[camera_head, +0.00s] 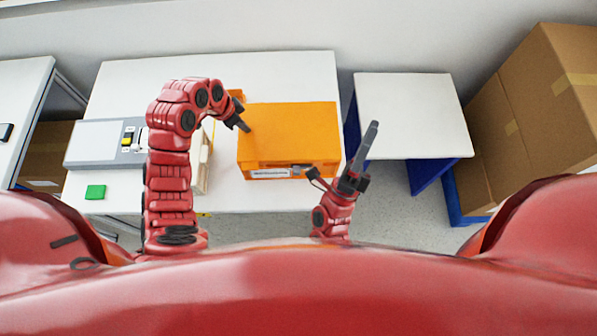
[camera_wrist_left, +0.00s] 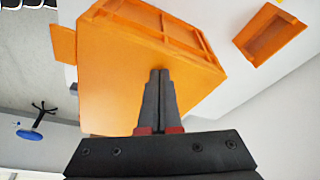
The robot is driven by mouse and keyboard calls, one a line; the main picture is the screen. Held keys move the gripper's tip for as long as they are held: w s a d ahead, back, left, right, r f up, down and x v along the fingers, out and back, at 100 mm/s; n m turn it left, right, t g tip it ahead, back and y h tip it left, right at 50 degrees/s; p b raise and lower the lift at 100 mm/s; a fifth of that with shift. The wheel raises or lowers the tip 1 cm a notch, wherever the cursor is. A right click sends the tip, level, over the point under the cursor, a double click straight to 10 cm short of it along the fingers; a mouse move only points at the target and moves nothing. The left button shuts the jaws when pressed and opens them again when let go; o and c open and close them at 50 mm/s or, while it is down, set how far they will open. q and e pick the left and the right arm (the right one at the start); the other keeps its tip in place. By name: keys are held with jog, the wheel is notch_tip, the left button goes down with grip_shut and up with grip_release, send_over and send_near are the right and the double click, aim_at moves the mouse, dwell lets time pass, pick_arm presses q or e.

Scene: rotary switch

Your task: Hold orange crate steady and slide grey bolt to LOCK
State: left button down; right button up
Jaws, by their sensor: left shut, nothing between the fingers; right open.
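The orange crate (camera_head: 290,135) sits on the white table, and a white label shows on its front face. A small grey part (camera_head: 300,169), seemingly the bolt, is on that face right of the label; its exact position cannot be read. My left gripper (camera_head: 246,128) is shut and empty at the crate's left edge; whether it touches is unclear. The left wrist view shows its closed fingertips (camera_wrist_left: 160,72) in front of the crate (camera_wrist_left: 115,60). My right gripper (camera_head: 340,147) is open at the crate's front right corner, one finger near the grey part, the other to the right.
A grey panel (camera_head: 92,142) with yellow and black parts stands left on the table (camera_head: 128,205). A green block (camera_head: 95,191) lies in front of it. A cream item (camera_head: 201,172) is beside my left arm. A white side table (camera_head: 415,112) and cardboard boxes (camera_head: 545,110) stand right.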

jog(key=s+a+f+m+g+y, duration=0.25)
jog(key=a+f+m+y, duration=0.2)
jog(key=f, duration=0.45)
jog(key=s+a+f+m+g+y, duration=0.25)
jog(key=a+f+y, duration=0.25)
jog(key=f, duration=0.3)
jog(key=s+a+f+m+g+y, duration=0.1)
jog(key=a+f+m+g+y, duration=0.3)
jog(key=f, duration=0.5)
jog(key=a+x, duration=0.1)
jog(key=x, duration=0.6)
jog(key=shift+a+r+t, duration=0.2)
jog(key=shift+t, duration=0.2)
jog(key=shift+w, duration=0.1)
grip_shut()
